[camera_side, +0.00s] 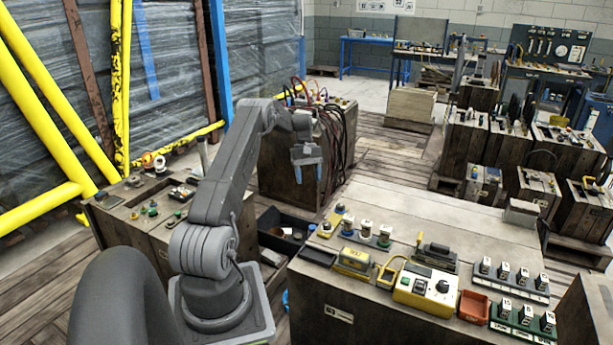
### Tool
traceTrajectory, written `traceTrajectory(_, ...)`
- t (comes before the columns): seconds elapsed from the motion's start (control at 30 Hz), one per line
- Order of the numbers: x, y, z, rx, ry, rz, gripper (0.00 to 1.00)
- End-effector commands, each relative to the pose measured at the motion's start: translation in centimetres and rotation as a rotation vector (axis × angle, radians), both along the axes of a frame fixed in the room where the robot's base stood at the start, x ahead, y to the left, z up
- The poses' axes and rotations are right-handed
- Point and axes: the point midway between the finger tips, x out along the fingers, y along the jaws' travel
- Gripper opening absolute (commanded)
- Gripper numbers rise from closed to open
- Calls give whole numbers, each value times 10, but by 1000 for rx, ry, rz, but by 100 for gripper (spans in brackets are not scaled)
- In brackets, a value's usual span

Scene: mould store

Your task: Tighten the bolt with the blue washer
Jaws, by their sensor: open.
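My gripper (309,177) points down in front of the dark wooden crate at the back, with its two fingers apart and nothing between them. It is above and left of the front wooden workbench (440,225). Small bolt-like pieces (326,228) with yellow and bluish parts stand at that bench's left corner, below the gripper and apart from it. They are too small to tell which one carries a blue washer. More small knobs or bolts (152,209) stand on the left wooden bench, with green and orange parts.
A yellow control box (425,288), an orange tray (474,307) and racks of numbered blocks (524,316) occupy the front bench. A dark open bin (285,234) lies between the benches. Cables hang from the back crate (280,165).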

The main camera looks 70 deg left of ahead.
Motion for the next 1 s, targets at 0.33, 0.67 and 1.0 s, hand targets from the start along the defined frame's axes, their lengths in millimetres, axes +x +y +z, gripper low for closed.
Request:
traceTrajectory(0.33,-6,2,3,0,0,-1,55)
traceTrajectory(0.67,22,0,7,33,-1,332,55)
traceTrajectory(1.0,62,2,17,4,-2,912,55)
